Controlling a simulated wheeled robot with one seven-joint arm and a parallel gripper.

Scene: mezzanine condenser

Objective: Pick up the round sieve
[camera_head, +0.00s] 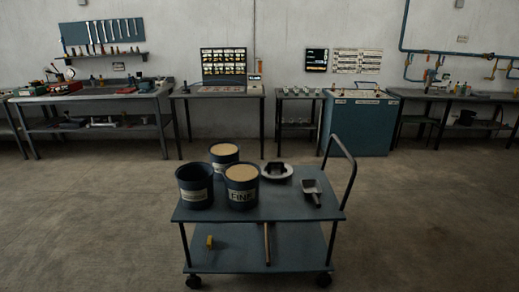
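A round, shallow item with a pale grey rim (288,176) lies at the back right of the cart's top deck, and I take it to be the round sieve. A dark shape covers its middle; whether this is mesh or a separate object cannot be told. It sits just right of the bucket labelled FINE and behind a grey scoop. My gripper is not in view.
The blue cart (262,212) holds a bucket labelled FINE (241,194), another filled bucket (217,160), a dark bucket (195,190) and a scoop (311,188). Its push handle (350,178) rises at right. A yellow item (209,241) lies below. Open floor surrounds it; benches line the wall.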

